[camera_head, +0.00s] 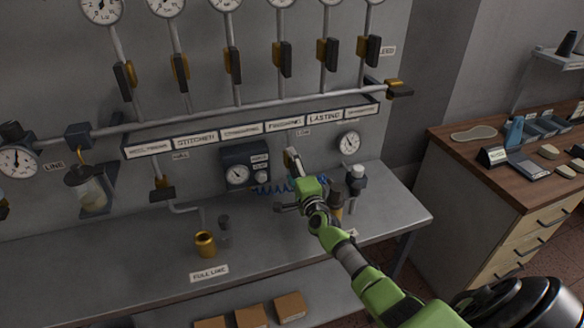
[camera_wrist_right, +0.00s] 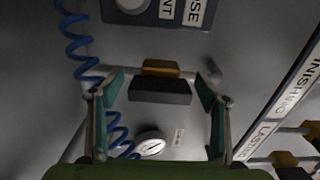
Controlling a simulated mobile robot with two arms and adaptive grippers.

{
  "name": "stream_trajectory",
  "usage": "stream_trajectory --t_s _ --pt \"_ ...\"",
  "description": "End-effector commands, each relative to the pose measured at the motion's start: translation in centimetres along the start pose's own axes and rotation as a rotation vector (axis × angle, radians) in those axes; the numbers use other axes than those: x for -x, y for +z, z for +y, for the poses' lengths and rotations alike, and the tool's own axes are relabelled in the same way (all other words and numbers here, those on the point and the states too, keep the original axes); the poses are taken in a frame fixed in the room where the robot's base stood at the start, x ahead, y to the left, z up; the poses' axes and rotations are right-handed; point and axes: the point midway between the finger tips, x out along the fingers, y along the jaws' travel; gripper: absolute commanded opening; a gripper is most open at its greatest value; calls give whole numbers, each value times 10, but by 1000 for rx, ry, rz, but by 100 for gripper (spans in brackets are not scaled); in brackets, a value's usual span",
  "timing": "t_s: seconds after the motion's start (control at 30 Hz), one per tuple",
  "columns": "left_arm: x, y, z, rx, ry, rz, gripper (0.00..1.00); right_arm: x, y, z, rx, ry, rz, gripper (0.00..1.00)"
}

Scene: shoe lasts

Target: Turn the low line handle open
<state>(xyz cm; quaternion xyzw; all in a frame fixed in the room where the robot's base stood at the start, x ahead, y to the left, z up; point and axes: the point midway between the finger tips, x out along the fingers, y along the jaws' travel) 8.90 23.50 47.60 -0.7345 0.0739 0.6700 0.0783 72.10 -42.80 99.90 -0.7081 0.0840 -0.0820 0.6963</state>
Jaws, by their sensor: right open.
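My right gripper (camera_head: 292,158) reaches to the wall under the label rail, beside the small LOW label (camera_head: 303,132). In the right wrist view the gripper (camera_wrist_right: 159,80) is open, with one green finger on each side of a black valve handle (camera_wrist_right: 160,92) on a yellow body (camera_wrist_right: 160,68). There is a visible gap between each finger and the handle. In the head view my gripper mostly hides this valve. The low gauge (camera_head: 348,142) is on the wall to its right and also shows in the wrist view (camera_wrist_right: 150,146). My left gripper is not in view.
A blue coiled hose (camera_head: 270,190) hangs close to my gripper. A regulator box (camera_head: 245,168) is left of it. Bottles (camera_head: 337,200) and a brass cup (camera_head: 205,244) stand on the grey bench (camera_head: 130,265). Several valves with black handles line the wall above the rail (camera_head: 250,132).

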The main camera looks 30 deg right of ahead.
Motion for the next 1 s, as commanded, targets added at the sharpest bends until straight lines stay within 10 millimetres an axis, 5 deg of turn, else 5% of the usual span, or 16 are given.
stream_trajectory --t_s 0.27,0.7,1.0 --pt "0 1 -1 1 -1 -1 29 11 2 1 -4 1 -2 69" --pt "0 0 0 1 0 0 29 94 0 1 0 1 1 69" --pt "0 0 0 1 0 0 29 120 0 0 0 0 0 69"
